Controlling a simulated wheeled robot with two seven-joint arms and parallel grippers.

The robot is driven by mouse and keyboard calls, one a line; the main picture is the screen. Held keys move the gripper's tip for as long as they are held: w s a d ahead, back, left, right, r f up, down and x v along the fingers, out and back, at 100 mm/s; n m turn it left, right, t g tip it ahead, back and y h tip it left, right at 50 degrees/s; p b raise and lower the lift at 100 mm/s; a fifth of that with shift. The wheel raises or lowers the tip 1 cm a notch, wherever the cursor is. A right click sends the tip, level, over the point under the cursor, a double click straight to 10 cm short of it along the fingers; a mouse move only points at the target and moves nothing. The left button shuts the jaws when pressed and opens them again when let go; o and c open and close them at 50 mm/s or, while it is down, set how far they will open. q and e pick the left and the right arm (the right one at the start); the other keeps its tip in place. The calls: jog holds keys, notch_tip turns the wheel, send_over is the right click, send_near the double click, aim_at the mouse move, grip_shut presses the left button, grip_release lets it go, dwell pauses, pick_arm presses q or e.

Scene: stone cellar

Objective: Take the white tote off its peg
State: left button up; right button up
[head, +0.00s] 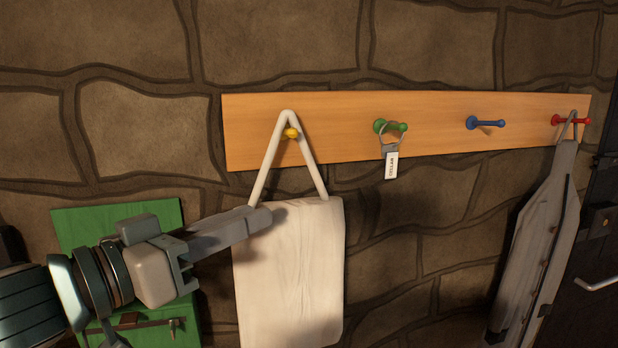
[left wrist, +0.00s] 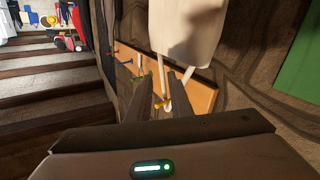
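The white tote (head: 290,270) hangs from the yellow peg (head: 291,133), its strap looped over the peg in an upside-down V. My left gripper (head: 258,215) is at the foot of the strap's left side, overlapping the tote's upper left corner. In the left wrist view, the tote (left wrist: 186,30) appears upside down above the yellow peg (left wrist: 163,104). My left gripper's two fingers (left wrist: 166,84) stand apart there, with a length of white strap showing in the gap. I cannot tell whether they touch the strap. My right gripper is not in view.
The wooden rail (head: 345,120) also has a green peg with a tagged ring (head: 391,160), an empty blue peg (head: 487,123) and a red peg with a grey garment (head: 540,240). A green panel (head: 120,220) is behind my left arm. A dark door stands far right.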

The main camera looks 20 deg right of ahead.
aim_at(310, 206)
pick_arm(q)
jog(key=p+x, duration=0.4)
jog(key=x, duration=0.9)
jog(key=shift+a, duration=0.1)
grip_shut()
